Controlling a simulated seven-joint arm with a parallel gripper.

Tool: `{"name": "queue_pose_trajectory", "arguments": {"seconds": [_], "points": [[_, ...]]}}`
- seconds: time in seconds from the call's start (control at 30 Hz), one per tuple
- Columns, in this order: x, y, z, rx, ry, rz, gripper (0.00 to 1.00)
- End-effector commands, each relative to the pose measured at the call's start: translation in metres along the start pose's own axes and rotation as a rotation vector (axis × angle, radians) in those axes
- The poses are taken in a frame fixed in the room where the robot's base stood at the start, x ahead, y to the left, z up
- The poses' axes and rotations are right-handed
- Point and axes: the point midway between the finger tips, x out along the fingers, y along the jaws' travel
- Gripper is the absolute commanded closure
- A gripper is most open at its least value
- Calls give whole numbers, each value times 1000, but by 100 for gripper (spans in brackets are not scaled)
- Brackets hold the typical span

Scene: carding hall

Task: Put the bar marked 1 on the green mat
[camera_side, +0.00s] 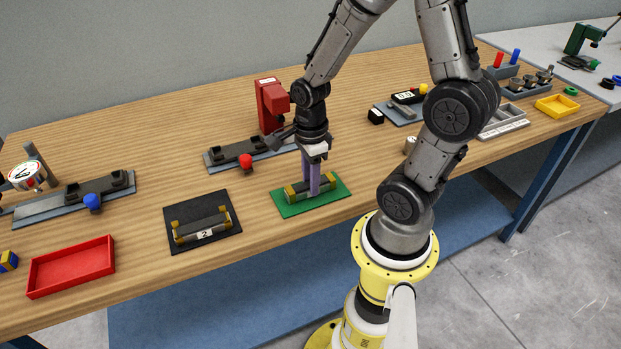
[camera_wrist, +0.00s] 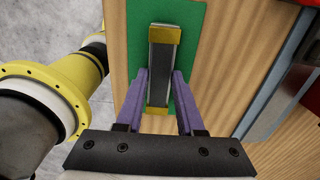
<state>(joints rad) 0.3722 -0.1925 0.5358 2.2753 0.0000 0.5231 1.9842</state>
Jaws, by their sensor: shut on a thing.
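A dark bar with brass-coloured ends (camera_side: 297,194) lies on the green mat (camera_side: 284,209), near the front edge of the table. In the wrist view the bar (camera_wrist: 163,70) lies lengthwise on the green mat (camera_wrist: 192,45). I cannot see a number on it. My gripper (camera_side: 314,188) points down with its purple fingers on either side of the bar, shut on it. I cannot tell whether the bar is fully resting on the mat. A similar bar marked 2 (camera_side: 203,229) sits on a black mat (camera_side: 232,230) to the left.
A red tray (camera_side: 70,267) stands at the front left. A fixture with a blue knob (camera_side: 92,202) and one with a red knob (camera_side: 246,161) stand behind. A red press (camera_side: 271,105) stands behind my gripper. Bare wood lies between the mats.

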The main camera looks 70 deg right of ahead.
Motion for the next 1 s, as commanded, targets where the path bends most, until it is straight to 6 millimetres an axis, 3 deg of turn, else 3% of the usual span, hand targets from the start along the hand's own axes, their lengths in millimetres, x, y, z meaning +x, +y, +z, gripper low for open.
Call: {"name": "queue_pose_trajectory", "arguments": {"seconds": [0.27,0.3,0.47,0.77,1.0], "points": [[2,0,0,0,0,0,100],[2,0,0,0,0,0,60],[2,0,0,0,0,0,33],[1,0,0,0,-1,-1,33],[-28,-2,1,0,-4,-8,33]]}}
